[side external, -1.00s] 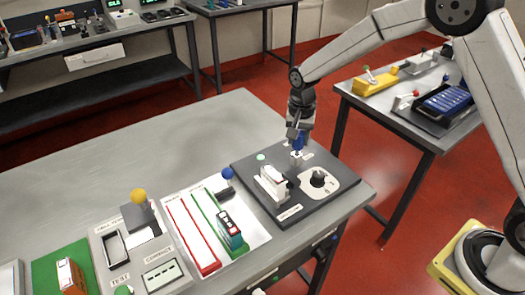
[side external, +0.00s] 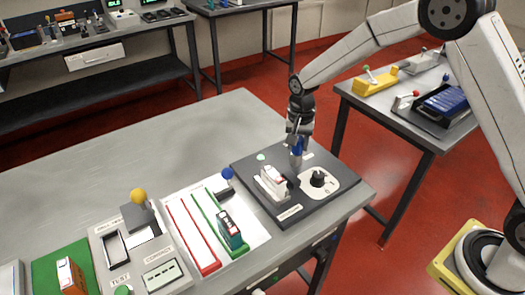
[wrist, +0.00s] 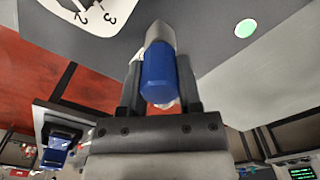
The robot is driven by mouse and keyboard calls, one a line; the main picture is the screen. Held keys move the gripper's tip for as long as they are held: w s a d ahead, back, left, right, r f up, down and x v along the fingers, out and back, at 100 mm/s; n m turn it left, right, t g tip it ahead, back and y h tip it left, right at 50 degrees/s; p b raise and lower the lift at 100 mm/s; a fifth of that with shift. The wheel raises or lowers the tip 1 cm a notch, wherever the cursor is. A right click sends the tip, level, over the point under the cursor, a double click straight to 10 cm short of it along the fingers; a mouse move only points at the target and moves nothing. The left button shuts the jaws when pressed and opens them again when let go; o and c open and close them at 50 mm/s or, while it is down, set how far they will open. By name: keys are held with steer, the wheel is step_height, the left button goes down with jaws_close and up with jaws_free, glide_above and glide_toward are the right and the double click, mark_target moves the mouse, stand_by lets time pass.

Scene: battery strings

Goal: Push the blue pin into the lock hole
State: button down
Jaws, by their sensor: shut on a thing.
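The blue pin (side external: 297,150) is upright in my gripper (side external: 298,143), over the back part of the dark plate (side external: 252,163). In the wrist view the blue pin (wrist: 158,78), with its grey metal end, sits between the two dark fingers of my gripper (wrist: 160,85). The gripper is shut on it. The pin's lower end is at or very near the plate. The lock hole is hidden, and I cannot tell how far the pin is in it.
On the dark plate, a white block-shaped part (side external: 270,183) stands left of the pin and a black knob (side external: 318,178) on a white dial stands to the right. A pale green button (side external: 261,157) is behind. The blue-knobbed lever (side external: 227,173) is farther left. The table's back left is clear.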

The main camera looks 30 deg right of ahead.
steer(key=shift+f, duration=0.25)
steer(key=shift+c, duration=1)
jaws_free()
steer(key=shift+r, duration=3.9)
steer(key=s+d+f+n+t, duration=0.1)
steer(key=s+n, duration=0.3)
steer(key=s, duration=0.6)
steer(key=s+d+n+t, duration=0.1)
steer(key=s+n, duration=0.4)
steer(key=s, duration=0.6)
steer(key=shift+d+f+t, duration=0.3)
steer(key=shift+d+f, duration=0.05)
steer(key=shift+d, duration=0.15)
